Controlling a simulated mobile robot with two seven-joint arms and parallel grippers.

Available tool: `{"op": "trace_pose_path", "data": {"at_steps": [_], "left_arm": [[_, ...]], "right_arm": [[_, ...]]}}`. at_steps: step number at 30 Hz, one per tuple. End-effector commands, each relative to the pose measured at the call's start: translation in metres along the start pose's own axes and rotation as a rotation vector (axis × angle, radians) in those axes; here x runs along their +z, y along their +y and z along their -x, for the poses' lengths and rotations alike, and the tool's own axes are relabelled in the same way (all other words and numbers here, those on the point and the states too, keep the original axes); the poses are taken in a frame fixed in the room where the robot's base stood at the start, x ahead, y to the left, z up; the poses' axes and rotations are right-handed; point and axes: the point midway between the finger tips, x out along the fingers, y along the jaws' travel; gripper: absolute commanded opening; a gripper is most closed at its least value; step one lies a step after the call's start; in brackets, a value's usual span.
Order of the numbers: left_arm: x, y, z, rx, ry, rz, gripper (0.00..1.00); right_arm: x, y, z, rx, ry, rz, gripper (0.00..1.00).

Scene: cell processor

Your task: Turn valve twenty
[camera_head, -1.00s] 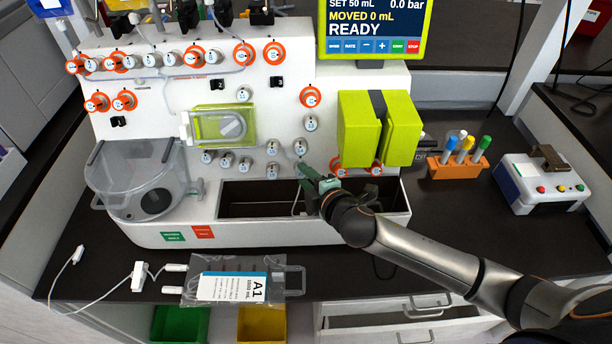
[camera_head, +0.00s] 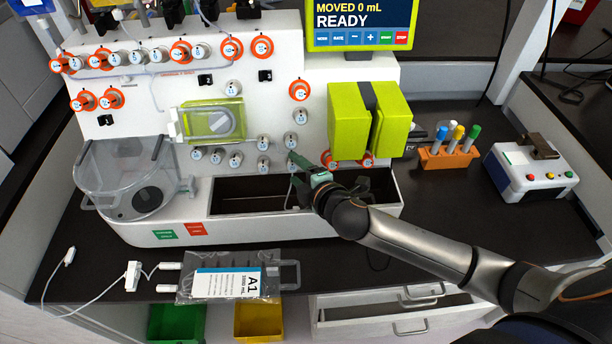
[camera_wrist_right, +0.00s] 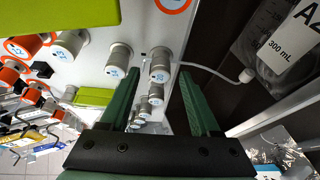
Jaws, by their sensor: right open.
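The white cell processor (camera_head: 270,95) carries several round valve knobs, some on orange rings. My right gripper (camera_head: 291,157) has dark green fingers and is at the processor's lower front, just below a grey-white knob (camera_head: 290,142). In the right wrist view the gripper (camera_wrist_right: 158,76) is open, and a grey-white knob (camera_wrist_right: 160,66) shows between its fingertips. I cannot tell whether a finger touches it. The knob labels are too small to read surely, so I cannot pick out valve twenty by number. My left gripper is not in view.
Green blocks (camera_head: 347,120) jut out right of the gripper. A dark open recess (camera_head: 240,196) lies below the knobs. A clear bag labelled A1 (camera_head: 225,282) lies in front. An orange tube rack (camera_head: 447,157) and a white device (camera_head: 530,172) stand at right.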

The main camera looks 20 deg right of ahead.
Motion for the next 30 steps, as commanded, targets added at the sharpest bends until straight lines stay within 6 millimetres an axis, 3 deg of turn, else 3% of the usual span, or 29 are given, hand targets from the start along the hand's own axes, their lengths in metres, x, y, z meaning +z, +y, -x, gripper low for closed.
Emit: {"op": "trace_pose_path", "data": {"at_steps": [5, 18, 24, 30], "left_arm": [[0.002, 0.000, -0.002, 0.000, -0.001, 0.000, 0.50], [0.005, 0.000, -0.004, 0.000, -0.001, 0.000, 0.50], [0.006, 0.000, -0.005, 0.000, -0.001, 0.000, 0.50], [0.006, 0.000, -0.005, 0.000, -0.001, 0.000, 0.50]], "right_arm": [[0.000, -0.002, 0.020, -0.002, 0.001, 0.001, 0.63], [0.000, -0.001, 0.100, -0.002, 0.001, 0.001, 0.63], [0.000, 0.000, 0.119, 0.000, 0.000, 0.001, 0.63], [0.000, 0.001, 0.122, 0.001, -0.001, 0.001, 0.63]]}}
